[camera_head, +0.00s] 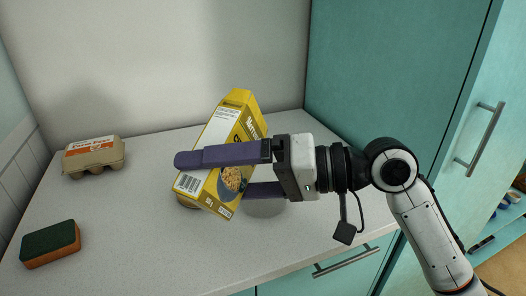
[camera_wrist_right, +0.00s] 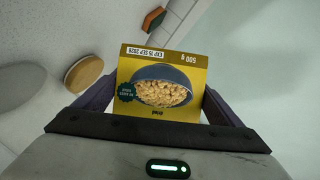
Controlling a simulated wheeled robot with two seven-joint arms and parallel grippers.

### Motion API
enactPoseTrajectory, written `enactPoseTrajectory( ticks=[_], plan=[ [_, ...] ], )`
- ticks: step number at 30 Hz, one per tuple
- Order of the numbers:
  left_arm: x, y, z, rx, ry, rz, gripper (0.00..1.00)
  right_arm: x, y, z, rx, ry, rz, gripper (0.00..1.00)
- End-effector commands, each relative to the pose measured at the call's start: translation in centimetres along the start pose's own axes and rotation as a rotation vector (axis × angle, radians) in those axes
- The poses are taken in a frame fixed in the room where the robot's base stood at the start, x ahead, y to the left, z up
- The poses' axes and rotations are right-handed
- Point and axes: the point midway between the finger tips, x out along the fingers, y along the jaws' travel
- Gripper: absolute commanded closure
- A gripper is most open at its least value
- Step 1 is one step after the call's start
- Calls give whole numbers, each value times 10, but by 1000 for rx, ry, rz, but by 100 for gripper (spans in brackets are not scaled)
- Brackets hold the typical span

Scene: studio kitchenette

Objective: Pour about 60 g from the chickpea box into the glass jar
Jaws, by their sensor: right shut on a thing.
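My right gripper (camera_head: 222,174) is shut on the yellow chickpea box (camera_head: 240,124), one purple finger across its near side and the other partly hidden behind it. The box is tilted in the head view, its upper end leaning right. In the right wrist view the box (camera_wrist_right: 162,88) shows a face with a bowl of chickpeas and print that reads upside down. A round, wood-coloured disc (camera_wrist_right: 83,75) lies beside it there; its edge (camera_head: 187,204) peeks out behind the box in the head view. I cannot make out the glass jar clearly. My left gripper is not in view.
An egg carton (camera_head: 93,156) stands at the back left of the pale counter (camera_head: 130,225). A green and orange sponge (camera_head: 50,244) lies at the front left and also shows in the right wrist view (camera_wrist_right: 153,20). A teal cabinet (camera_head: 400,75) rises on the right.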

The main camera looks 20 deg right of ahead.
Motion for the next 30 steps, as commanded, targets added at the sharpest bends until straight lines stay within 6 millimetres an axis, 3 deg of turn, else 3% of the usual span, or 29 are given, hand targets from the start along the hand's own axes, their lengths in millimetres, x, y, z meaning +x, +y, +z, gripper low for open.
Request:
enactPoseTrajectory(
  ticks=[5, 14, 23, 30],
  plan=[
    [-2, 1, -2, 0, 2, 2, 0, -2, -11, -6, 82, 2, -37, 40],
    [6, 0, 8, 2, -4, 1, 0, -3, -10, -8, 222, 0, -94, 40],
    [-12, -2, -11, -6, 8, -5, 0, -13, -17, -33, 359, 0, -148, 40],
    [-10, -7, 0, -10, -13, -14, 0, -14, -17, -34, 386, 0, -161, 40]
  ],
)
